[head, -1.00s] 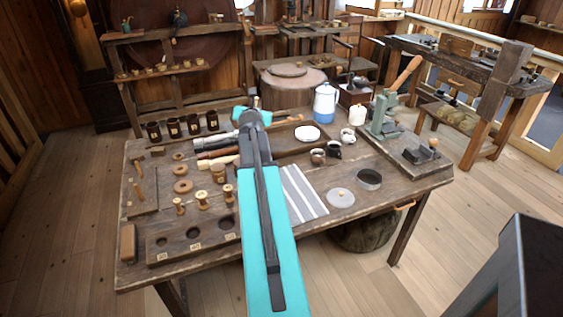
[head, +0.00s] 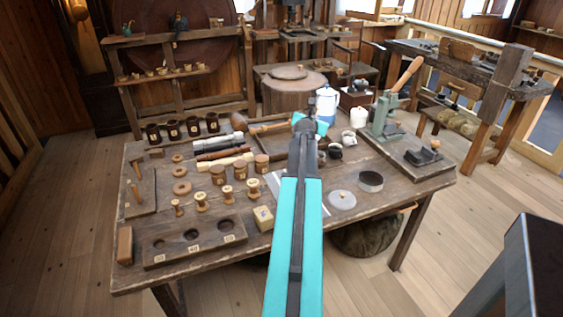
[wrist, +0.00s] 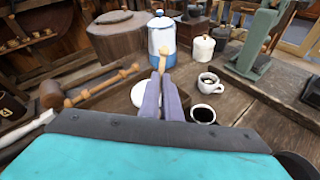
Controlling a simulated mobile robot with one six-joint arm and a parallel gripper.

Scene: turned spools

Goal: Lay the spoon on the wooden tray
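My gripper (wrist: 164,82) shows in the wrist view with its two grey fingers close together. They appear shut on the spoon (wrist: 164,51), whose pale wooden end sticks up beyond the fingertips; the rest of it is hidden. In the head view my own arm hides the fingers and the spoon. The wooden tray (head: 281,143) is a dark shallow tray at the back middle of the table, partly covered by my arm. In the wrist view the tray (wrist: 116,99) lies behind and below the fingers, with a white round dish (wrist: 141,94) on it, partly hidden.
A mallet (head: 240,122) reaches over the tray's left side. A blue and white pot (head: 327,100) and white canister (head: 358,117) stand behind. Mugs (head: 335,151) stand close to the right. Spools (head: 202,201) and a holed block (head: 190,241) fill the left side.

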